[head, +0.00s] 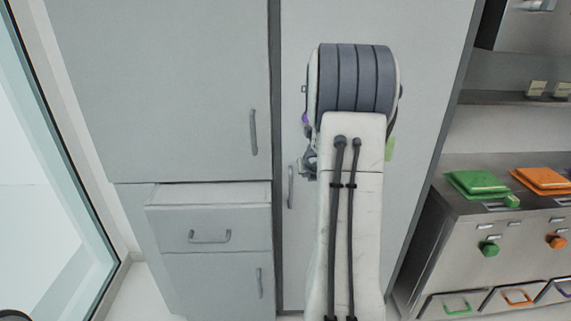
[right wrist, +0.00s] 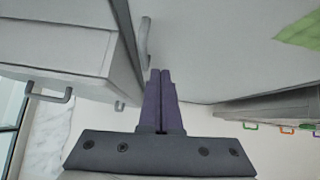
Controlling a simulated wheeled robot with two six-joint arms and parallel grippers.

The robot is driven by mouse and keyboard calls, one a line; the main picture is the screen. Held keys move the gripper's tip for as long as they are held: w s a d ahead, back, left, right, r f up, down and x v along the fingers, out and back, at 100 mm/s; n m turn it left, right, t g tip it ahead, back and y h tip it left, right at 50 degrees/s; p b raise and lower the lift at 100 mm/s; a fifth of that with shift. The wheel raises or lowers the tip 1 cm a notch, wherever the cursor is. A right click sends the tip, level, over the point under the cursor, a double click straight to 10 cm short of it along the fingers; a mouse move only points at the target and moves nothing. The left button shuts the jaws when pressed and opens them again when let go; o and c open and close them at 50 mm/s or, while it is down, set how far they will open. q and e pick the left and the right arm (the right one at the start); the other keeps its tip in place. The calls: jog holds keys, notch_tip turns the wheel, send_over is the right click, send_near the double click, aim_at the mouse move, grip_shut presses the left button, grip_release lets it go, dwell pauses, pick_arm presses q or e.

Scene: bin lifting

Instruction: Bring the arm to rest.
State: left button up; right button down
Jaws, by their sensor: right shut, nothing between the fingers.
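My right arm rises in the middle of the head view, in front of a tall grey cabinet door. My right gripper (head: 309,165) is mostly hidden behind the arm, with a small part showing at its left side. In the right wrist view its two dark fingers (right wrist: 160,73) are together with nothing between them. The fingertips appear close to a vertical door handle (right wrist: 144,42); I cannot tell whether they touch it. My left gripper is not in view.
The cabinet door handle (head: 291,187) is left of my arm. A drawer (head: 172,222) protrudes slightly at left. A steel counter (head: 440,215) with green (head: 478,183) and orange (head: 541,181) lids stands at right. A glass panel (head: 45,200) is far left.

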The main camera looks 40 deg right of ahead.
jog(key=shift+a, duration=0.15)
jog(key=w+a+r+n+t+y, duration=0.1)
jog(key=w+a+r+n+y, duration=0.15)
jog(key=a+n, duration=0.85)
jog(key=w+a+r+n+y, duration=0.1)
jog(key=w+a+n+y, duration=0.35)
jog(key=a, duration=1.15)
jog(key=s+a+n+g+y, duration=0.1)
jog(key=s+a+n+g, duration=0.1)
jog(key=s+a+n, duration=0.55)
jog(key=s+a+n+g+y, duration=0.15)
jog(key=a+n, duration=0.35)
jog(key=a, duration=0.5)
jog(key=s+a+f+n+g, duration=0.1)
jog(key=s+a+n+g, duration=0.2)
jog(key=s+a+n, duration=0.55)
jog(key=s+d+f+n+g+h, duration=0.1)
jog(key=s+n, duration=0.6)
jog(key=s+d+f+n+h, duration=0.1)
jog(key=s+d+n+h, duration=0.1)
jog(key=s+n, duration=0.5)
jog(key=shift+s+d+g, duration=0.2)
jog(key=shift+s+g, duration=0.1)
jog(key=shift+g, duration=0.05)
jog(key=shift+h, duration=0.25)
